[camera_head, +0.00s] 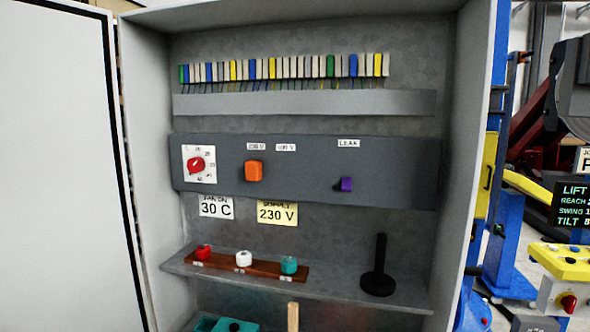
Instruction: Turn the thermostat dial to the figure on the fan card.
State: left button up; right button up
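The thermostat dial is a red knob (196,164) on a white square plate (208,178) at the left end of a dark grey panel. Small figures ring the knob, but they are too small to read surely. I cannot tell which figure the knob points at. The white fan card (216,208) hangs just below the panel and reads "FAN ON 30 C". Neither of my grippers is in view.
The panel (300,185) also bears an orange switch (254,171) and a purple one (346,184). A yellow card (277,213) reads 230 V. The shelf holds a rack (215,262) of coloured knobs and a black stand (378,282). The cabinet door (65,170) stands open at left.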

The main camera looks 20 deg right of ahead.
aim_at(197, 165)
jog(key=u, duration=1.4)
jog(key=k, duration=1)
jog(key=z, duration=2.05)
jog(key=i, duration=0.45)
jog(key=u, duration=0.1)
